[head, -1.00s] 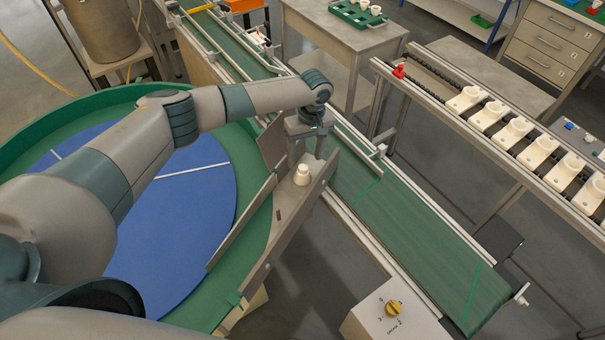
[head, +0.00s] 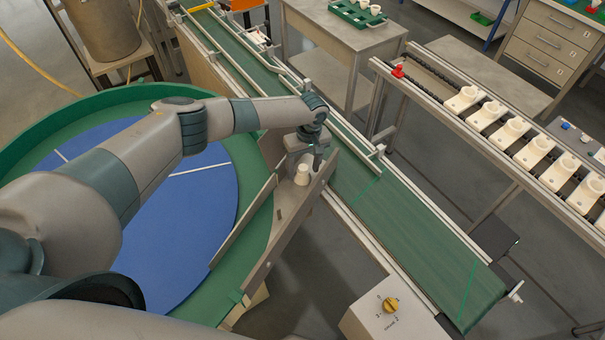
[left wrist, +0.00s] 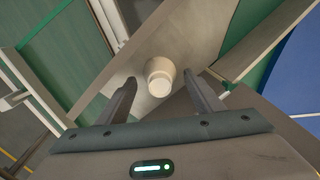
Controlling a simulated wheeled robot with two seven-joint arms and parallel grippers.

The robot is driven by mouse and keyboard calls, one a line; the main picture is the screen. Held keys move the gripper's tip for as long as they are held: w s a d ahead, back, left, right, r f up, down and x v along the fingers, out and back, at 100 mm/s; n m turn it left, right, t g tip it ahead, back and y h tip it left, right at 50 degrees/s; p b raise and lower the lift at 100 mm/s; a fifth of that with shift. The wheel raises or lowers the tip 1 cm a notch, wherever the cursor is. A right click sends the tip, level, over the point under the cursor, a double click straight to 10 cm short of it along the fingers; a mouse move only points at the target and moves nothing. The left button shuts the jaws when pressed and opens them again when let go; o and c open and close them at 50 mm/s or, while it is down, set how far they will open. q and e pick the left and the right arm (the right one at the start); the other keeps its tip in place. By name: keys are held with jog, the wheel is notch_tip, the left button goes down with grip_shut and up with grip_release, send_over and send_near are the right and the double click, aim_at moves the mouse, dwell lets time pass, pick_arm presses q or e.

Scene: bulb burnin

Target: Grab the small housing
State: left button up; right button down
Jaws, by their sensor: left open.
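The small housing (head: 302,174) is a cream-white stepped cylinder standing on the grey chute between the blue turntable and the green belt. In the left wrist view the housing (left wrist: 160,76) lies just beyond and between the fingertips, apart from both. My left gripper (head: 309,164) is right at the housing in the head view, with its fingers partly hidden. In the left wrist view the left gripper (left wrist: 163,84) is open and empty, one finger on each side of the housing. My right gripper is not in view.
The blue turntable (head: 185,215) has a green rim and a grey guide wall (head: 243,222) beside the chute. The green conveyor belt (head: 415,235) runs past on the right. A rack with several white holders (head: 510,132) stands farther right. A control box (head: 385,312) with a yellow knob is in front.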

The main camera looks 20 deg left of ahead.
aim_at(303, 167)
pick_arm(q)
jog(key=c, duration=1.1)
jog(key=shift+r+b, duration=0.3)
jog(key=shift+r, duration=0.5)
notch_tip(303, 167, up, 8)
jog(key=shift+f+b, duration=0.25)
jog(key=shift+b, duration=0.8)
jog(key=shift+r, duration=0.5)
